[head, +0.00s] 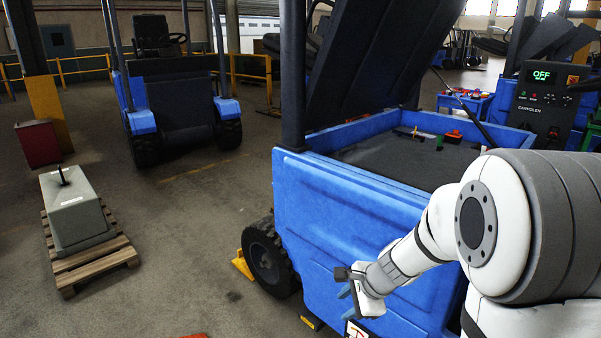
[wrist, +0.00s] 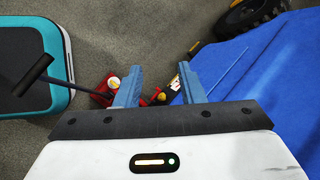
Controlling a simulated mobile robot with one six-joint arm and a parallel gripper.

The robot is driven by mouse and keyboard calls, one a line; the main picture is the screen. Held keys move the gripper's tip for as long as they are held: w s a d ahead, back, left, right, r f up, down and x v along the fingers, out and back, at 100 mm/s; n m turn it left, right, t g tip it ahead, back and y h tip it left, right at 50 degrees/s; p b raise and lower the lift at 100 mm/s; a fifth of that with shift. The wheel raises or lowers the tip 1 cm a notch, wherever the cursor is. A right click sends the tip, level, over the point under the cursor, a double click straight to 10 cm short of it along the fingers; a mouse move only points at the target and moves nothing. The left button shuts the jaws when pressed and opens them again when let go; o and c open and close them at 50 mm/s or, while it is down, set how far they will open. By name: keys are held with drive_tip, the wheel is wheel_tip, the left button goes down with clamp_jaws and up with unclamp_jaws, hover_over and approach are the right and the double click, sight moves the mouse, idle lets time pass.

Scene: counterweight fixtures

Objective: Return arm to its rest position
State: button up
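My arm, white with grey joints, comes in from the right in the head view. My gripper (head: 347,293) hangs low in front of the blue forklift body (head: 350,200), pointing down. In the wrist view my gripper (wrist: 160,84) has its two blue fingers well apart, and nothing appears held between them. Red and black items (wrist: 107,90) show beyond the left finger, partly hidden by it. The blue forklift body (wrist: 250,85) fills the right of the wrist view, close to the right finger.
The forklift's raised cover (head: 380,60) stands over its open battery bay. A grey counterweight (head: 75,205) rests on a wooden pallet (head: 100,265) at left. A yellow wheel chock (head: 242,265) sits by the wheel. A teal-edged box (wrist: 67,60) lies left in the wrist view. A panel reads OFF (head: 541,75).

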drive_tip(key=s+d+r+n+h+p, duration=0.2)
drive_tip(key=s+r+n+p, duration=0.2)
drive_tip(key=s+r+n, duration=0.4)
drive_tip(key=s+d+r+n+g+h+p, duration=0.1)
drive_tip(key=s+d+r+n+h+p, duration=0.1)
drive_tip(key=s+r+n+p, duration=0.3)
drive_tip(key=s+r+n, duration=0.3)
drive_tip(key=s+r, duration=0.2)
drive_tip(key=r, duration=0.2)
drive_tip(key=shift+s+d+r, duration=0.15)
drive_tip(key=shift+s+r, duration=0.05)
drive_tip(key=shift+s, duration=0.2)
